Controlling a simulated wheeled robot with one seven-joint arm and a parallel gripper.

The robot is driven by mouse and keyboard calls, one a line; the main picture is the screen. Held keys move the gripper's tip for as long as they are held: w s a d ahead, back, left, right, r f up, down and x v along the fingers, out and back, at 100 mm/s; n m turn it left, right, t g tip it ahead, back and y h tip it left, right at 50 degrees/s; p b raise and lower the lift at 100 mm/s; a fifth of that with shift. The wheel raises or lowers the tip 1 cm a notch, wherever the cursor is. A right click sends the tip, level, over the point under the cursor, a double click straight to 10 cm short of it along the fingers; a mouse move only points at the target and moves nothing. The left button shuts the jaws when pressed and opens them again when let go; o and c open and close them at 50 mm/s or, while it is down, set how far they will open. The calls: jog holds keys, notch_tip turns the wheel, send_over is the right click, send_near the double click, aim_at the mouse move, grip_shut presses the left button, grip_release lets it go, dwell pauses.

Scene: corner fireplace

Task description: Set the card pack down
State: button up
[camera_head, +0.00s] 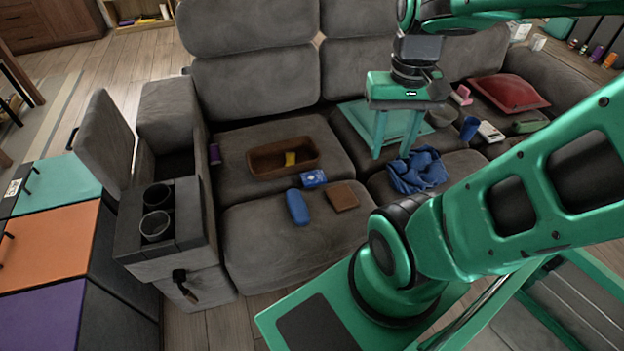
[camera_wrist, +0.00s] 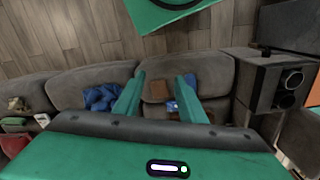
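A small blue box with a white mark, which looks like the card pack (camera_head: 314,178), lies on the sofa seat just right of the brown tray (camera_head: 262,161). My gripper (camera_head: 391,156) is over the middle of the sofa, to the right of the pack and apart from it. Its two green fingers point down with a clear gap between them. In the wrist view my gripper (camera_wrist: 159,98) is also spread, and I see nothing held between the fingers.
A blue crumpled cloth (camera_head: 418,170) lies right of my gripper. A blue case (camera_head: 297,207) and a brown wallet (camera_head: 342,197) lie on the front seat. A yellow item (camera_head: 290,158) sits in the tray. A red cushion (camera_head: 509,93) is at right. The front left seat has free room.

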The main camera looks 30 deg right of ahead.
jog(key=o, duration=0.5)
jog(key=shift+s+r, duration=0.15)
jog(key=shift+s, duration=0.25)
jog(key=o, duration=0.5)
jog(key=shift+w+d, duration=0.15)
jog(key=shift+w, duration=0.1)
jog(key=o, duration=0.3)
jog(key=w+d+f+n+h, duration=0.1)
jog(key=w+d+f, duration=0.2)
jog(key=w, duration=0.6)
notch_tip(320, 180, down, 2)
jog(key=shift+w+d+f+t, duration=0.15)
jog(key=shift+w+f+t, duration=0.05)
jog(key=shift+w+t, duration=0.2)
jog(key=n+t, duration=0.2)
jog(key=t, duration=0.2)
send_over(313, 177)
jog(key=s+a, duration=0.2)
jog(key=s, duration=0.1)
notch_tip(313, 177, down, 36)
jog(key=shift+s+d+r, duration=0.15)
jog(key=shift+r, duration=0.05)
jog(key=f, duration=0.1)
jog(key=w+d+f, duration=0.1)
jog(key=w+f, duration=0.1)
jog(key=shift+d+f, duration=0.25)
jog(key=shift+w+f, duration=0.25)
jog(key=shift+f, duration=0.25)
